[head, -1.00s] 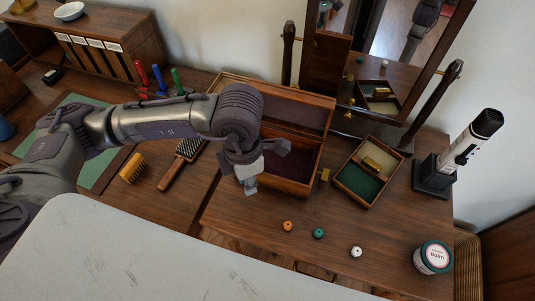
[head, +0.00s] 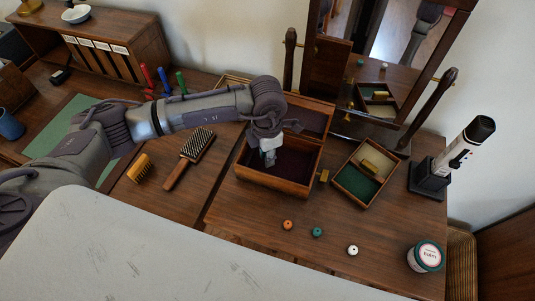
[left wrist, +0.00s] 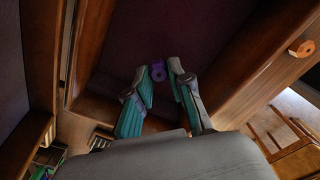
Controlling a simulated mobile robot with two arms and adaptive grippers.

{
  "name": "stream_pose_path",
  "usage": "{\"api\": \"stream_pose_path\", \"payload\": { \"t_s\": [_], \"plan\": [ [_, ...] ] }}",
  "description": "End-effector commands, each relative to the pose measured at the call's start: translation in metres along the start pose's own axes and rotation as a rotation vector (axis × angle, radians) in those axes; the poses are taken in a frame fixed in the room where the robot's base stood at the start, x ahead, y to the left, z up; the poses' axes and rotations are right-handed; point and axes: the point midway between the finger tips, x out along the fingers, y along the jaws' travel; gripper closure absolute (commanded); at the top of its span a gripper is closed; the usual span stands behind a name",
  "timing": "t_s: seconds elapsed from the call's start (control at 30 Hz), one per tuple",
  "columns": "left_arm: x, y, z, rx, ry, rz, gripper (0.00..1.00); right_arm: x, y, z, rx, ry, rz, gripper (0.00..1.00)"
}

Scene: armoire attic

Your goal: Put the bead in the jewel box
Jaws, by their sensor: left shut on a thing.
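My left gripper (head: 269,158) is over the open jewel box (head: 268,183), with its fingers pointing down into the opening. In the left wrist view my left gripper (left wrist: 160,74) is shut on a small purple bead (left wrist: 158,70), held between the fingertips. The dark purple lining (left wrist: 218,35) of the box lies below it, with wooden walls on both sides. The bead is hidden or too small to tell in the head view. The box lid leans open at the back. My right gripper is not in view.
Orange (head: 288,225), teal (head: 317,232) and white (head: 353,250) beads lie in front of the box. A small tray (head: 345,187) stands to its right, a mirror (head: 397,55) behind. A hairbrush (head: 190,157) and comb (head: 140,168) lie to the left.

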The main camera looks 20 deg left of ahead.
Motion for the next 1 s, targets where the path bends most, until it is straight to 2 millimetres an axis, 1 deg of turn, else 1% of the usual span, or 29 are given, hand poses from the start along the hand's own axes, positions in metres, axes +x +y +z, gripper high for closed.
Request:
{"api": "stream_pose_path", "payload": {
  "t_s": [0.03,0.1,0.33,0.47,0.5,0.57,0.6,0.63,0.87,1.0],
  "plan": [
    [0.007,-0.001,-0.001,0.0,0.002,-0.001,0.97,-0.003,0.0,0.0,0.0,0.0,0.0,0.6],
    [0.011,0.002,0.002,-0.001,0.003,-0.001,0.97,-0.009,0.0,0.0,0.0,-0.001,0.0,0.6],
    [0.014,0.002,0.003,0.001,0.0,0.0,0.97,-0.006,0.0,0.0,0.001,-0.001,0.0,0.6],
    [0.019,0.002,0.003,0.001,0.0,0.0,0.97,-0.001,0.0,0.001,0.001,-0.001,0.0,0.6],
    [0.017,0.003,0.003,0.0,0.0,0.0,0.73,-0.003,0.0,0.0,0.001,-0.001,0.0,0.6],
    [0.017,0.003,0.003,0.0,0.0,0.0,0.63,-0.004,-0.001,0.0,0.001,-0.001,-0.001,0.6],
    [0.017,0.003,0.002,0.0,0.0,0.0,0.56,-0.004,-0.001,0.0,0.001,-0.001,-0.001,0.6],
    [0.017,0.003,0.002,0.0,0.0,0.0,0.54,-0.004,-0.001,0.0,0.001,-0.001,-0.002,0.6],
    [0.016,0.003,0.002,0.0,0.001,0.0,0.54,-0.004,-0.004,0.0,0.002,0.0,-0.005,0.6],
    [0.01,0.003,0.003,0.0,-0.001,0.001,0.54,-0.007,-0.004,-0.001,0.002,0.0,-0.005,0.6]
  ]
}}
